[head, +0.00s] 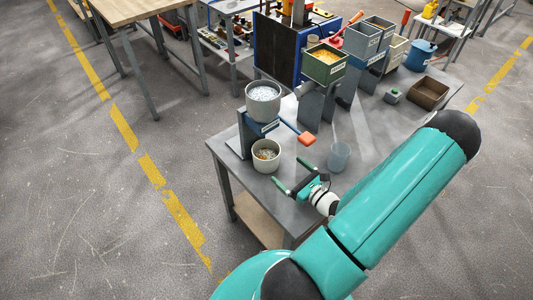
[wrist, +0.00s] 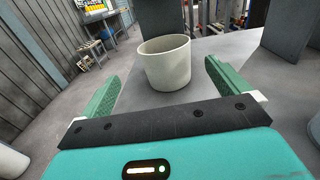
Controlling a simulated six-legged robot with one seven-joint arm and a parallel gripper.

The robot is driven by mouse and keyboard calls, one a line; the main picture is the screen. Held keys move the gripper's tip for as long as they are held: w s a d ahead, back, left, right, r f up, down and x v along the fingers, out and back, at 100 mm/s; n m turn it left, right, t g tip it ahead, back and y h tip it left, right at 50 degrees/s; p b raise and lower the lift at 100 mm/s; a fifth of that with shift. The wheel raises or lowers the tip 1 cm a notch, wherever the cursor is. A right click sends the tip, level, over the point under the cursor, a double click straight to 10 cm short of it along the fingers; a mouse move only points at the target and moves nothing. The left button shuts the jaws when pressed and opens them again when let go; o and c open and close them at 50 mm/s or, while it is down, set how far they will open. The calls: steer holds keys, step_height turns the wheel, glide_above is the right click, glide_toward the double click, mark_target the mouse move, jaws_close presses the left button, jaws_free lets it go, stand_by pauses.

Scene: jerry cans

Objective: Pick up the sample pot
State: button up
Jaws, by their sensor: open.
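A cream, round, open-topped pot (head: 266,158), which I take to be the sample pot, stands upright on the grey table (head: 318,140) below a small stand. Some brownish contents show inside it in the head view. In the wrist view the pot (wrist: 167,68) is ahead, centred between the two green fingers, with a gap to each. My gripper (head: 290,172) is open and empty, just in front of the pot and pointing at it. It does not appear to touch the pot. In the wrist view the open fingers (wrist: 162,78) spread wider than the pot.
A second pot (head: 263,104) with pale contents sits on the stand above, beside a lever with an orange end (head: 306,138). A translucent cup (head: 339,157) stands right of my gripper. Labelled bins (head: 324,66) on grey supports stand farther back. The table's left edge is near the pot.

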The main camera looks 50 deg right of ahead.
mark_target(275, 159)
steer(key=shift+s+m+h, duration=0.15)
steer(key=shift+m+h, duration=0.15)
steer(key=shift+w+d, duration=0.1)
steer(key=shift+w, duration=0.1)
steer(key=w, duration=0.7)
steer(key=shift+w+d+f, duration=0.1)
steer(key=shift+w+d, duration=0.15)
steer(key=shift+d, duration=0.1)
steer(key=w, duration=0.5)
steer(key=shift+w+d+f, duration=0.2)
steer(key=shift+d+f, duration=0.1)
steer(key=shift+d, duration=0.05)
steer(key=c, duration=0.9)
steer(key=shift+r, duration=0.15)
